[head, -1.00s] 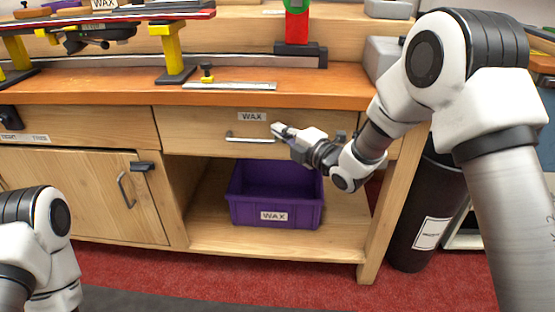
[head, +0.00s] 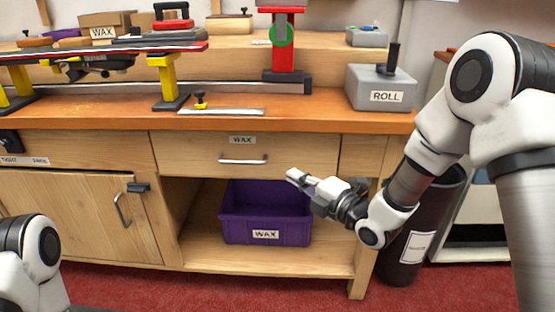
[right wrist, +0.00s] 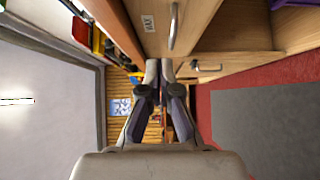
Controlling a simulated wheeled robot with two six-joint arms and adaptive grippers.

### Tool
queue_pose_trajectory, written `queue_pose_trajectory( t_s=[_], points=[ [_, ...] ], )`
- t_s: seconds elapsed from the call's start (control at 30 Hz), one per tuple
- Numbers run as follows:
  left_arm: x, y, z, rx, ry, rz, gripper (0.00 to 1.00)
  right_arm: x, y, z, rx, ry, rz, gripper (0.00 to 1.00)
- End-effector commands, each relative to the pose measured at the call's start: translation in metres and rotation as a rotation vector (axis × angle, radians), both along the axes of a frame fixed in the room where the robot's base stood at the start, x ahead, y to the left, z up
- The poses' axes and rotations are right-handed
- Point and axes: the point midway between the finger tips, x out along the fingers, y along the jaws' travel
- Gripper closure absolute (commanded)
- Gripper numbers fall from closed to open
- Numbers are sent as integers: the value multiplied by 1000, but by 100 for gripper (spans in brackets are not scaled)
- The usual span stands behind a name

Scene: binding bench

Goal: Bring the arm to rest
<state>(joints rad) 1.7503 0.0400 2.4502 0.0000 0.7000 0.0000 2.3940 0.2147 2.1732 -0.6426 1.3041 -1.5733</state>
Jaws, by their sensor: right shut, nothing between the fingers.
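My right gripper (head: 296,177) is shut and empty in the head view. It hangs in the air in front of the bench, to the right of and a little below the handle (head: 243,160) of the WAX drawer (head: 205,153). It touches nothing that I can see. In the right wrist view the two fingers (right wrist: 166,72) are together, with the drawer handle (right wrist: 173,27) above them. The drawer looks closed. My left arm shows only in part at the lower left of the head view, and its gripper is out of frame.
A purple WAX bin (head: 265,222) sits on the open shelf below the drawer. A grey ROLL box (head: 381,88) stands on the bench top (head: 310,113). A dark cylindrical bin (head: 432,222) stands right of the bench, behind my right arm. Red floor (head: 210,290) lies clear in front.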

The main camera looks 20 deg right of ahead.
Motion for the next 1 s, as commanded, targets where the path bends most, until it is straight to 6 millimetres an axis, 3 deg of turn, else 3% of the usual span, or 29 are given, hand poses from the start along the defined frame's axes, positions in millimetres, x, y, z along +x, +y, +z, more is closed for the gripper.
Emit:
queue_pose_trajectory(
  t_s=[0.07,0.13,0.27,0.3,0.4,0.5,0.6,0.7,0.8,0.9,1.0],
  points=[
    [0,0,0,0,0,0,31,-4,0,-20,-2,35,2,100],
    [0,0,0,0,0,0,31,-10,4,-54,-11,96,12,100],
    [0,0,0,0,0,0,31,-46,14,-152,-32,309,10,100],
    [0,0,0,0,0,0,31,-63,13,-185,-28,408,-10,100],
    [0,0,0,0,0,0,31,-114,9,-261,38,696,-105,100],
    [0,0,0,0,0,0,31,-179,-2,-323,153,1012,-280,100],
    [0,0,0,0,0,0,31,-244,-15,-363,297,1286,-532,100],
    [0,0,0,0,0,0,31,-300,-31,-381,465,1483,-850,100],
    [0,0,0,0,0,0,31,-332,-43,-382,645,1560,-1154,100],
    [0,0,0,0,0,0,31,-353,-51,-381,822,1570,-1419,100],
    [0,0,6,0,1,0,31,-360,-52,-375,994,1542,-1600,100]
  ],
)
